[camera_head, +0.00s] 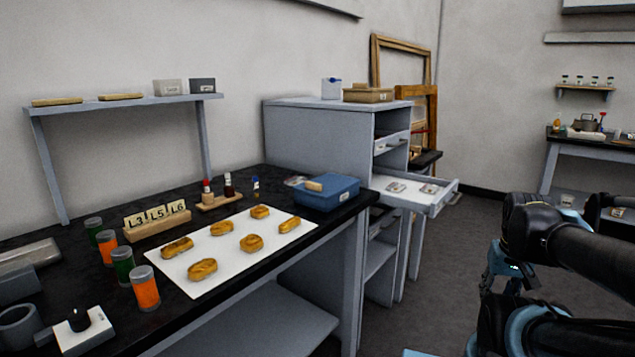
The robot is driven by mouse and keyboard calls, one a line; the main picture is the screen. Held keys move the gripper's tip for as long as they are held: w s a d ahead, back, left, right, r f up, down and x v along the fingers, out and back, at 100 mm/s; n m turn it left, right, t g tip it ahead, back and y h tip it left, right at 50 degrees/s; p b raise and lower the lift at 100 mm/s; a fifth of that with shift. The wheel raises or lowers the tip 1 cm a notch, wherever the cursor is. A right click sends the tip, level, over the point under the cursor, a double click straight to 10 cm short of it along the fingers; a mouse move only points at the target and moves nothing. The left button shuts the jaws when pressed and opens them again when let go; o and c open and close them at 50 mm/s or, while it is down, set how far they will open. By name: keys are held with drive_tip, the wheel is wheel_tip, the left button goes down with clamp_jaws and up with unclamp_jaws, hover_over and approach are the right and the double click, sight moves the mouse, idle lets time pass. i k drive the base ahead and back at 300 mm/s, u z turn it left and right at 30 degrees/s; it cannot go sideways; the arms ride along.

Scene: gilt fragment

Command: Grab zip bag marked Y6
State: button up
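Two small, pale, flat packets, possibly zip bags, lie in the pulled-out white drawer (447,196) of the grey cabinet. One is the left packet (396,187), the other the right packet (430,189). Each has a darker patch in it. Their markings are too small to read, so I cannot tell whether either is Y6. Black and light-blue links of my arm show at the right edge, to the right of the drawer and apart from it. I cannot make out my gripper's fingertips in this view.
The grey cabinet (315,135) stands beyond a black worktop. A blue box (327,192) sits at the worktop's right end. A white sheet (205,284) bears several golden lumps, with jars and L3, L5, L6 labels (157,215) nearby. Floor (455,235) is clear right of the drawer.

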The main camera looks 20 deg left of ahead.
sight(292, 181)
drive_tip(key=k, duration=1.3)
drive_tip(key=u, duration=0.65)
drive_tip(key=i, duration=1)
